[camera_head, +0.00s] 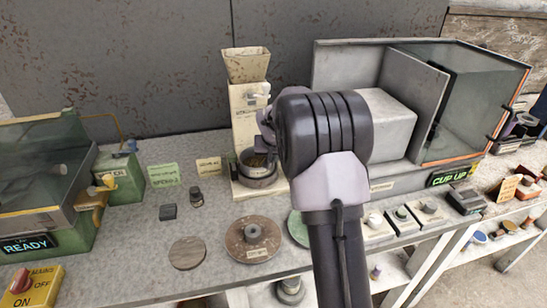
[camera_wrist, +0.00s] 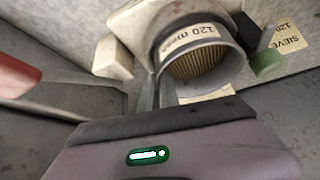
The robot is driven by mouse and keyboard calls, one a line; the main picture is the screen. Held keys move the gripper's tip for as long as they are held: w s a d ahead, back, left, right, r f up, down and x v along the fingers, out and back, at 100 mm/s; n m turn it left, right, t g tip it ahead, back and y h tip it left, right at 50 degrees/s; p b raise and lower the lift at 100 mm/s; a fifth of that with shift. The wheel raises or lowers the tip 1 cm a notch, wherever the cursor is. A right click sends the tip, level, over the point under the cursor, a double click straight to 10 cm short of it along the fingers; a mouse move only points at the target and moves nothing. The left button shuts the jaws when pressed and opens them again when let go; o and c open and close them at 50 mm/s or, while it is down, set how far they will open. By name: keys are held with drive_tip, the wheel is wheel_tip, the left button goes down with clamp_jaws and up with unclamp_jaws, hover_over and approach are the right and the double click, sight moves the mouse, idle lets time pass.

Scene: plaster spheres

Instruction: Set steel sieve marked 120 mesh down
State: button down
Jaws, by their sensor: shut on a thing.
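The steel sieve is a short grey metal ring with brass mesh inside. In the wrist view the sieve (camera_wrist: 228,62) carries a label reading 120 mesh, upside down in that picture. My gripper (camera_wrist: 158,92) is shut on its wall at the near left side. In the head view the sieve (camera_head: 258,181) shows at the foot of the cream hopper machine (camera_head: 247,105), with my arm covering the space to its right. My fingertips are hidden there. I cannot tell whether the sieve's underside touches the machine base.
A brown round disc (camera_head: 253,239) and a wooden disc (camera_head: 187,253) lie in front on the grey bench. A small dark jar (camera_head: 196,196) and a black block (camera_head: 168,212) stand to the left. A glass-sided cabinet (camera_head: 470,100) stands at right.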

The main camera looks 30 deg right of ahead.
drive_tip(key=shift+f+b, duration=0.5)
drive_tip(key=shift+f, duration=0.15)
drive_tip(key=c, duration=1.5)
unclamp_jaws()
drive_tip(key=shift+r, duration=0.15)
drive_tip(key=shift+r+p, duration=1.45)
drive_tip(key=shift+r, duration=0.5)
